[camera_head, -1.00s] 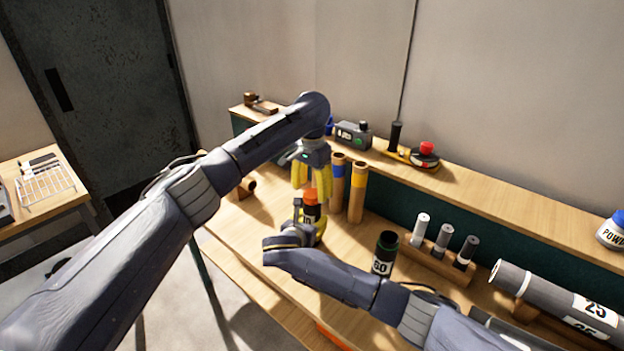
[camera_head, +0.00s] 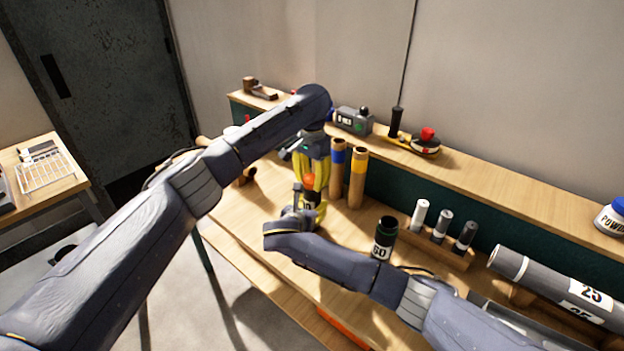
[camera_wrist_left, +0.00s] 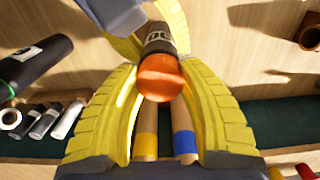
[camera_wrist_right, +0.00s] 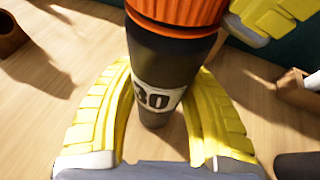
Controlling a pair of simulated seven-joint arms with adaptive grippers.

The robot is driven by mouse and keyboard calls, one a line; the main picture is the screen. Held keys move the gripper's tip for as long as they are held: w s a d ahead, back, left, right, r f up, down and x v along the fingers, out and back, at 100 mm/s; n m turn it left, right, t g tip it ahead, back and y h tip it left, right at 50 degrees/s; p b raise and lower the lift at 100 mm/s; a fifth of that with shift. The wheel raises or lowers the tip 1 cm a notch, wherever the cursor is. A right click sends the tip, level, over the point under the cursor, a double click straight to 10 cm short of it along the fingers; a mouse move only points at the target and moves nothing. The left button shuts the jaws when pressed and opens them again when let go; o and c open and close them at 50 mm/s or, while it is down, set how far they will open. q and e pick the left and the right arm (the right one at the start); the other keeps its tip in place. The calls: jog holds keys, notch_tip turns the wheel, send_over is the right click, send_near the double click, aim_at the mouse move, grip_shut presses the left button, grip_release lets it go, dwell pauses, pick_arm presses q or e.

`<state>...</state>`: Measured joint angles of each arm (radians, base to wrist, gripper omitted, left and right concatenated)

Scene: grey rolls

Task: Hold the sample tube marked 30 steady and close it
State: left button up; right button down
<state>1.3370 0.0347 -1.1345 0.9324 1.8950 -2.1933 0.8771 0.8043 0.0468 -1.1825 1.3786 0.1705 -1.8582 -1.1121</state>
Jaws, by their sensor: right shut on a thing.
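The dark sample tube marked 30 (camera_wrist_right: 157,98) stands upright on the bench with an orange cap (camera_wrist_right: 180,15) on its top; how tightly the cap sits I cannot tell. My right gripper (camera_wrist_right: 160,85) is shut around the tube's body from the side; in the head view it (camera_head: 305,215) sits low at the tube. My left gripper (camera_head: 313,185) points down from above, its yellow fingers on both sides of the orange cap (camera_wrist_left: 160,78). They look open, close to the cap. In the head view the fingers partly hide the cap and tube.
An open dark tube marked 60 (camera_head: 383,243) stands right of my right gripper. Two tan tubes with blue (camera_head: 337,172) and yellow (camera_head: 357,180) bands stand just behind. A rack (camera_head: 436,252) holds small tubes. Large grey rolls (camera_head: 545,280) lie at right.

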pick_arm(q)
jog(key=c, duration=0.4)
jog(key=m, duration=0.6)
jog(key=shift+c, duration=0.3)
jog(key=m, duration=0.6)
jog(key=shift+m, duration=0.4)
jog(key=o, duration=1.3)
jog(key=shift+o, duration=0.2)
notch_tip(320, 180, up, 12)
pick_arm(e)
jog(key=c, duration=0.6)
grip_release()
